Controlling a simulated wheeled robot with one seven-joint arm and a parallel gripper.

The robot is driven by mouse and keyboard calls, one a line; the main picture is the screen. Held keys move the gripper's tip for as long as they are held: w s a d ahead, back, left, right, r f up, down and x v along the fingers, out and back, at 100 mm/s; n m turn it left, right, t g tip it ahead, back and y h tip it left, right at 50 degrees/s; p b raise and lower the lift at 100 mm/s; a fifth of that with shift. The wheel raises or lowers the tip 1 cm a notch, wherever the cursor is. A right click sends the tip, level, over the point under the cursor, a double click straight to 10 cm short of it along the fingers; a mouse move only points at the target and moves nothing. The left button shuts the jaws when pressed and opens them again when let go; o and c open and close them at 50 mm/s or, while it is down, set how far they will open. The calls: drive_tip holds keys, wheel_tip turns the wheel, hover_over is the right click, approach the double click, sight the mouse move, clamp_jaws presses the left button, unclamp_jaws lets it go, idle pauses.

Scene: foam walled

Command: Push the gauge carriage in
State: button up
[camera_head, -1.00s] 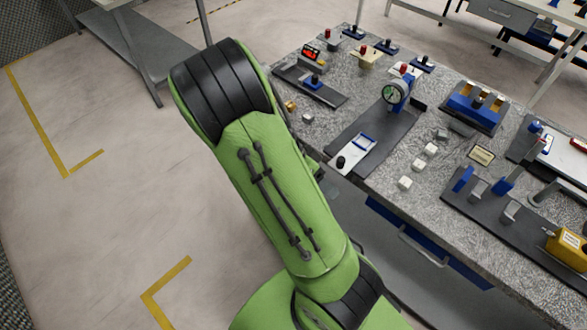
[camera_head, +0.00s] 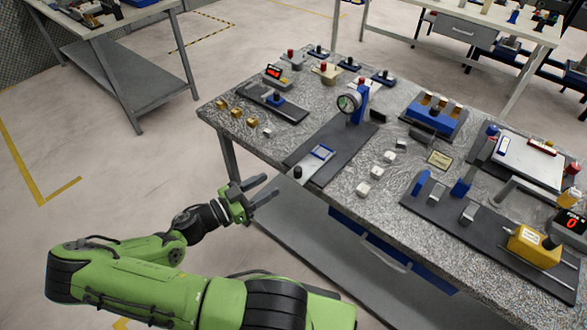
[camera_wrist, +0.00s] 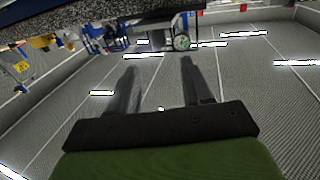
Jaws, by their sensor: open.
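The gauge carriage (camera_head: 312,166) is a pale sliding plate with a black knob at its near end and a blue frame on it. It lies on a dark base (camera_head: 338,142) and its knob end reaches the near edge of the bench. A round dial gauge (camera_head: 347,103) on a blue post stands at the far end of the base. My gripper (camera_head: 268,187) is open and empty, off the near side of the bench, left of and a little below the knob, apart from it. Its two fingers also show in the wrist view (camera_wrist: 158,68), where I cannot make out the carriage.
The speckled bench top (camera_head: 225,118) holds small brass blocks (camera_head: 237,112) at left and white blocks (camera_head: 376,173) right of the carriage. A blue fixture (camera_head: 435,115) and a dark-based rig with a yellow block (camera_head: 533,246) stand further right.

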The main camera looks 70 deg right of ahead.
sight(298, 169)
drive_tip(key=x, duration=1.1)
drive_tip(key=shift+s, duration=0.15)
clamp_jaws()
